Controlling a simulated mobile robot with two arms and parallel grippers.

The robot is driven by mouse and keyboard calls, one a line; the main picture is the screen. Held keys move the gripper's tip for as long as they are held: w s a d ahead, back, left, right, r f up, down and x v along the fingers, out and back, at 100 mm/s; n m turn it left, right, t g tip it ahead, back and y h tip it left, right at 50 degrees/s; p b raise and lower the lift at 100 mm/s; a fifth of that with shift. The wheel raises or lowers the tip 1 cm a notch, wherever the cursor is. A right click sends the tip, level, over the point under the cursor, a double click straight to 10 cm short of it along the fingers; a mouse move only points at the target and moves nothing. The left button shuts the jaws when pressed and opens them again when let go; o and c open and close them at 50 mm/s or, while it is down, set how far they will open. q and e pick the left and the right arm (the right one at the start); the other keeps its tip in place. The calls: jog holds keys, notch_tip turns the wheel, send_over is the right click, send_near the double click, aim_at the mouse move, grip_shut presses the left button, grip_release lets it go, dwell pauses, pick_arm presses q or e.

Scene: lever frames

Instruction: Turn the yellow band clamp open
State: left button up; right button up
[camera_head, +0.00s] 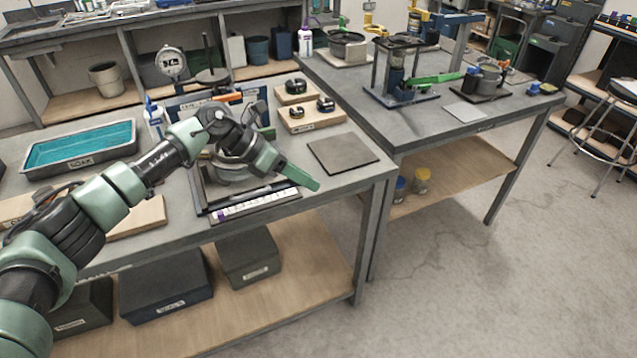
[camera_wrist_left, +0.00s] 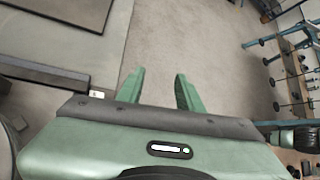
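I cannot make out for certain which thing is the yellow band clamp. Small yellow parts show at the back of the right bench in the head view: a yellow lever (camera_head: 376,29) beside a dark round pot (camera_head: 346,45), and a yellow piece (camera_head: 413,15) farther right. My left gripper (camera_head: 310,182) is over the front of the left bench, well short of these parts. In the left wrist view its two green fingers (camera_wrist_left: 159,90) stand apart with nothing between them. My right gripper is not in view.
The left bench holds a teal-lined tray (camera_head: 80,148), a flat dark plate (camera_head: 343,153) and a block with black knobs (camera_head: 311,117). The right bench (camera_head: 425,128) carries a press frame with a green handle (camera_head: 436,78). Open floor (camera_head: 500,270) lies in front.

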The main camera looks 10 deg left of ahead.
pick_arm(q)
jog(key=shift+s+d+f+n+h, duration=0.15)
jog(key=shift+d+n+h, duration=0.25)
jog(key=shift+d, duration=0.45)
jog(key=shift+s+d+r+n+h, duration=0.15)
jog(key=shift+d+n+h, duration=0.25)
jog(key=shift+d, duration=0.45)
jog(key=shift+f, duration=0.15)
